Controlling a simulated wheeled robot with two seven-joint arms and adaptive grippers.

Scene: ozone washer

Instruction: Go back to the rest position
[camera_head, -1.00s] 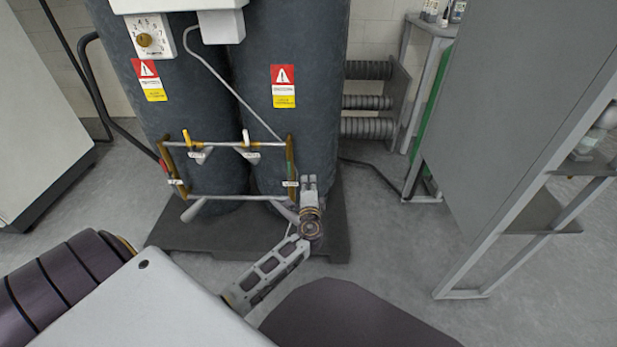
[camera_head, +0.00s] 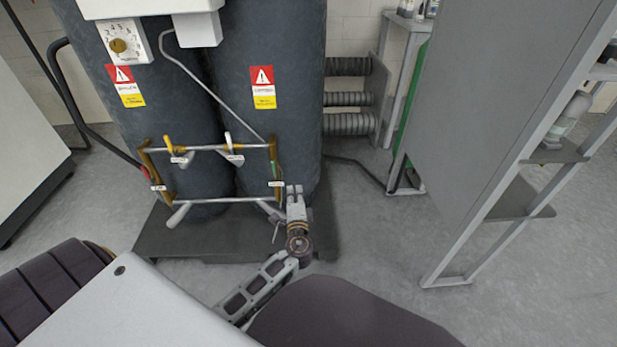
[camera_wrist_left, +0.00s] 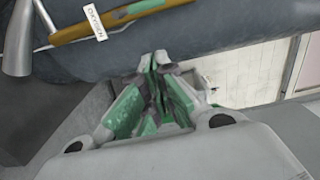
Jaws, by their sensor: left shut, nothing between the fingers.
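My left gripper (camera_head: 295,190) is in front of the lower right of the dark tanks (camera_head: 262,130), near the right end of the pipe frame (camera_head: 207,174). In the left wrist view my left gripper (camera_wrist_left: 158,62) is shut, its fingertips together with nothing between them. Above it in that view is a brass-coloured pipe (camera_wrist_left: 120,18) with a tag reading OXYGEN (camera_wrist_left: 95,21). I cannot tell from the head view how far the fingers are from the pipe frame. My right gripper is not in view.
A dial box (camera_head: 124,43) and warning labels (camera_head: 263,87) are on the tanks. The tanks stand on a dark base (camera_head: 180,240). A grey cabinet panel with a metal frame (camera_head: 500,110) stands at right. A white cabinet (camera_head: 25,150) is at left. Floor (camera_head: 370,240) between is open.

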